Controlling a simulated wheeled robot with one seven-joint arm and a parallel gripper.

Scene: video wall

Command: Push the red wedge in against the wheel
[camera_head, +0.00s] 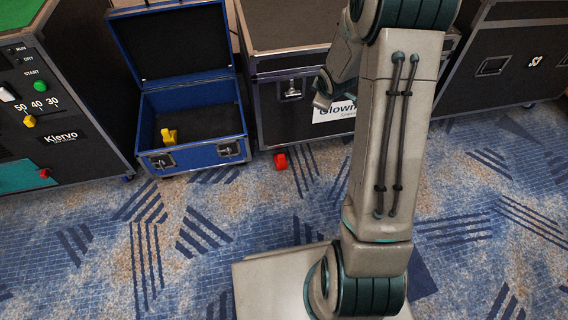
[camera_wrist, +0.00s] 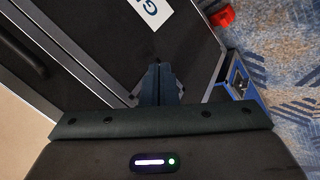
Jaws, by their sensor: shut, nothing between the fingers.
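The red wedge (camera_head: 280,160) lies on the carpet at the lower front edge of the dark flight case (camera_head: 308,125) with the white label. It also shows as a red piece near the top of the wrist view (camera_wrist: 223,17). I cannot make out the wheel clearly; it seems hidden under the case or behind the wedge. My gripper (camera_wrist: 159,70) is shut and empty, its fingers together in front of the case's dark face. It is apart from the wedge. In the head view my arm hides most of the gripper.
An open blue case (camera_head: 196,135) with a yellow piece (camera_head: 169,136) inside stands left of the dark case. A control cabinet (camera_head: 60,110) is at far left, another dark case (camera_head: 500,65) at right. Patterned carpet (camera_head: 190,265) in front is clear.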

